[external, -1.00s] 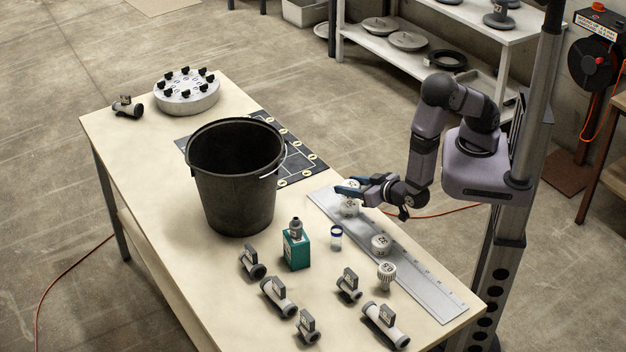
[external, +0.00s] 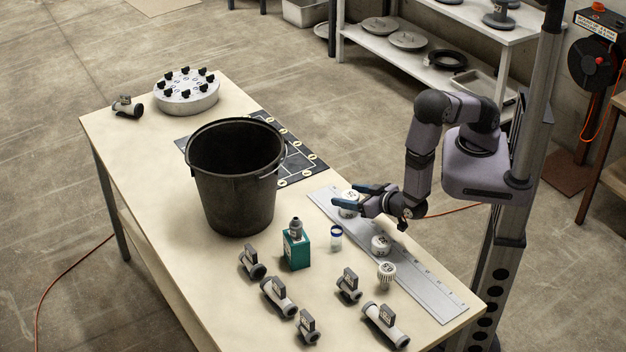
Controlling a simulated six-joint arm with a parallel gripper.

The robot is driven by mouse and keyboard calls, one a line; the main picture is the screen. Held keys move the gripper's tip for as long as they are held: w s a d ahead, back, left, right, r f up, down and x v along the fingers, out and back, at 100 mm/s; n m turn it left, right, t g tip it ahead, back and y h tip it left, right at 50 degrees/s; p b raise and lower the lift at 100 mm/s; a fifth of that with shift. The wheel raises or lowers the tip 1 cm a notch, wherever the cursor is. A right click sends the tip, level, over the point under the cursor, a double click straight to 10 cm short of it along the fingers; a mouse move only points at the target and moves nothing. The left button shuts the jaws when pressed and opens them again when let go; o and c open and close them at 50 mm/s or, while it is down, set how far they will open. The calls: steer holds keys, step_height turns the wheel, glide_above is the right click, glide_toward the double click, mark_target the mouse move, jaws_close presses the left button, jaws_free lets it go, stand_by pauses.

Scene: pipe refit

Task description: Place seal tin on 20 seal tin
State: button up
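White round tins with dark number labels stand on the grey metal strip on the bench. At the strip's far part, white tin shapes (external: 348,197) show by my gripper (external: 349,197). They could be two stacked tins or one; the fingers partly hide them. My gripper's blue fingers are spread apart, one on the far side and one on the near side of the white shapes. Whether they touch cannot be made out. Another white tin (external: 381,245) stands farther along the strip, and a ribbed white piece (external: 386,273) is nearer. The numbers are too small to read surely.
A black bucket (external: 236,180) stands left of my gripper. A teal box (external: 296,250) and a small blue-banded jar (external: 336,238) are close by. Several grey pipe fittings (external: 278,295) lie at the near end. The metal strip (external: 430,292) is bare towards its near end.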

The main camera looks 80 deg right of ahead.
steer(key=shift+r, duration=0.1)
steer(key=shift+r, duration=0.1)
steer(key=b+v, duration=0.2)
steer(key=v, duration=1)
stand_by(0.4)
steer(key=w+a+n+g+y, duration=0.4)
steer(key=w+a+g+y, duration=0.15)
steer(key=w+y, duration=0.35)
steer(key=s+d+r+n+g, duration=0.1)
steer(key=s+d+g, duration=0.1)
steer(key=s+d, duration=0.2)
steer(key=s+d+r+n+g+h, duration=0.1)
steer(key=s+d, duration=0.4)
steer(key=d, duration=0.6)
steer(key=s+d+r+g, duration=0.1)
steer(key=s+d+g, duration=0.1)
steer(key=s+d, duration=0.2)
steer(key=d, duration=0.3)
steer(key=shift+s+d+r+n+g+h, duration=0.2)
steer(key=shift+s+r+n+g+h, duration=0.1)
steer(key=shift+r+n+g, duration=0.1)
